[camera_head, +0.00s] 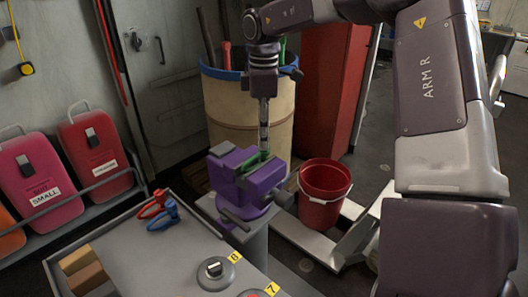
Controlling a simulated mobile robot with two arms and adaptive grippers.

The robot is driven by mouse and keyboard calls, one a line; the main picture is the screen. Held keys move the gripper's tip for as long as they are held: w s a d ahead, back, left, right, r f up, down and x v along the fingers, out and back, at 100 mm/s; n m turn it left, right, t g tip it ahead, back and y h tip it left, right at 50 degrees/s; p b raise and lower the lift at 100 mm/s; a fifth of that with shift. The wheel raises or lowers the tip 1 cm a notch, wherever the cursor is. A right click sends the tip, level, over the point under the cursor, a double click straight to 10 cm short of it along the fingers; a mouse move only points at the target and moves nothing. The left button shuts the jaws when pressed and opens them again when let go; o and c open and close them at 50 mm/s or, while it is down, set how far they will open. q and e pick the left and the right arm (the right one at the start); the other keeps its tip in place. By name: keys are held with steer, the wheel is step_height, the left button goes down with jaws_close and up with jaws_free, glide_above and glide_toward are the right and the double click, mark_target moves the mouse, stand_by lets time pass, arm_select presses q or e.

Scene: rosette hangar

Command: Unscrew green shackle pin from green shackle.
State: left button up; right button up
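The green shackle (252,162) shows as a small patch of green at the top of a purple vise (262,185), between its jaws. Its green pin cannot be told apart from the shackle at this size. My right gripper (264,148) points straight down over the vise, its fingertips at or just above the green part. The fingers look close together, but I cannot tell whether they hold the pin or touch it. My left gripper is not in view.
A grey table (165,255) at lower left bears a red piece (152,204), a blue piece (164,216) and brown blocks (85,272). A red bucket (323,195) stands right of the vise. A beige barrel (225,108) with a blue rim stands behind.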

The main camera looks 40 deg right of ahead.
steer(key=shift+f+b, duration=0.75)
steer(key=shift+f, duration=0.2)
jaws_close()
steer(key=n+p, duration=0.1)
steer(key=n, duration=0.5)
steer(key=shift+r+n, duration=0.15)
steer(key=shift+n, duration=0.15)
steer(key=n, duration=0.3)
